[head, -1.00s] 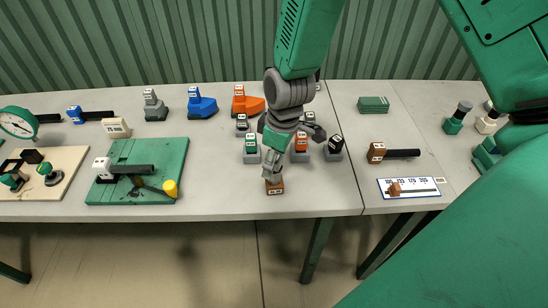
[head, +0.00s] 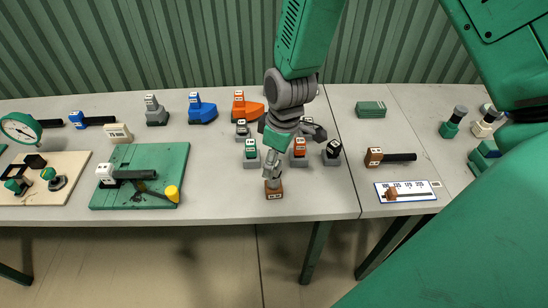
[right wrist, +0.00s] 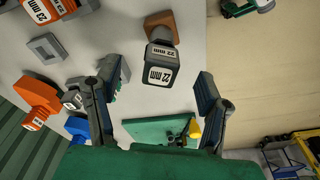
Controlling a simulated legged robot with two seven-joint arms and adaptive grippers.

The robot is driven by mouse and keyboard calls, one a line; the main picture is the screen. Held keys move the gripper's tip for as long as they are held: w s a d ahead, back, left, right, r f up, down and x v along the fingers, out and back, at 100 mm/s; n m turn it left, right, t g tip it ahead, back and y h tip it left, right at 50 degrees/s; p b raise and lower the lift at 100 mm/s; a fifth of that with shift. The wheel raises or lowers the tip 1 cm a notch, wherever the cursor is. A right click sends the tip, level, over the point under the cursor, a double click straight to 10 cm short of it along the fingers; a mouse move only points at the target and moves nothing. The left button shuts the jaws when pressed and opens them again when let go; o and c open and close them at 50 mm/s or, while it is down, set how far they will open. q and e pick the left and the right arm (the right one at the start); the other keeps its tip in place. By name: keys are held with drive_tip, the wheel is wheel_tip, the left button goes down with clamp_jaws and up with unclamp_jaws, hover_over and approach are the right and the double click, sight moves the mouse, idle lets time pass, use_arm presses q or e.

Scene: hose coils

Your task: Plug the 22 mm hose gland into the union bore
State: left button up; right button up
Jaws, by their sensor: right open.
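A dark block with white 22 mm labels (right wrist: 160,66) stands on a brown base (right wrist: 160,27) in the right wrist view; I take it for the 22 mm gland. In the head view, the brown base (head: 273,193) sits near the table's front edge, its upper part mostly hidden. My right gripper (right wrist: 158,82) is open and points down at it, one finger on each side, with visible gaps. A green board (head: 172,161) holds a white labelled block (head: 105,174) with a dark hose piece; whether this is the union bore I cannot tell. My left gripper is out of view.
Green (head: 250,150), orange (head: 299,148) and black (head: 333,149) labelled pieces on grey stands are close behind my right gripper. Blue (head: 201,109) and orange (head: 247,106) blocks stand further back. A brown-ended hose (head: 390,156) and scale plate (head: 406,191) lie right. The table between board and gripper is clear.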

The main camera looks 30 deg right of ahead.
drive_tip(key=shift+s+r+p, duration=0.1)
drive_tip(key=shift+r+p, duration=0.45)
drive_tip(key=shift+r, duration=0.5)
drive_tip(key=shift+d+r, duration=0.1)
wheel_tip(320, 180, up, 12)
drive_tip(key=s, duration=0.1)
drive_tip(key=shift+d, duration=0.4)
drive_tip(key=shift+s+f, duration=0.1)
drive_tip(key=shift+f, duration=0.1)
idle(0.6)
drive_tip(key=s+f+m, duration=0.2)
drive_tip(key=s+f, duration=0.2)
drive_tip(key=f, duration=0.4)
drive_tip(key=s+f+m, duration=0.1)
drive_tip(key=s+f, duration=0.3)
drive_tip(key=f, duration=0.4)
drive_tip(key=s+d+f+m+g, duration=0.1)
drive_tip(key=s+f+m, duration=0.1)
drive_tip(key=s+f, duration=0.45)
drive_tip(key=s+f+m, duration=0.2)
drive_tip(key=s+f, duration=0.2)
drive_tip(key=s, duration=0.5)
wheel_tip(320, 180, down, 18)
drive_tip(key=w+a+n+b, duration=0.1)
drive_tip(key=w+b, duration=0.1)
drive_tip(key=b, duration=1.7)
drive_tip(key=shift+w+f+h, duration=0.25)
drive_tip(key=shift+w+h, duration=0.05)
drive_tip(key=shift+h, duration=0.1)
